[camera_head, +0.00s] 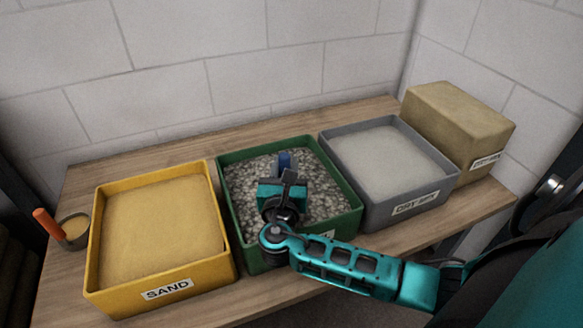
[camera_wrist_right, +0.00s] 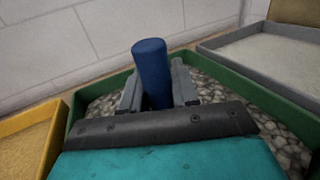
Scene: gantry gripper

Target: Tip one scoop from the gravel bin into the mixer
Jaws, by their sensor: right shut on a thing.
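The green gravel bin (camera_head: 345,218) stands in the middle of the bench, filled with grey gravel (camera_head: 240,185). My right gripper (camera_head: 286,174) is over this bin and is shut on a blue handle (camera_head: 285,160), taken to be a scoop's. In the right wrist view the blue handle (camera_wrist_right: 152,72) stands up between the two grey fingers (camera_wrist_right: 157,92). The scoop's head is hidden behind the gripper, so I cannot tell whether it is in the gravel or loaded. The mixer and my left gripper are not in view.
A yellow sand bin (camera_head: 225,255) stands left of the gravel bin, a grey bin labelled DRY MIX (camera_head: 385,215) right of it. A tan block-like bag (camera_head: 460,115) is at the far right. A small scoop with an orange handle (camera_head: 48,224) lies at the left. A wall closes the back.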

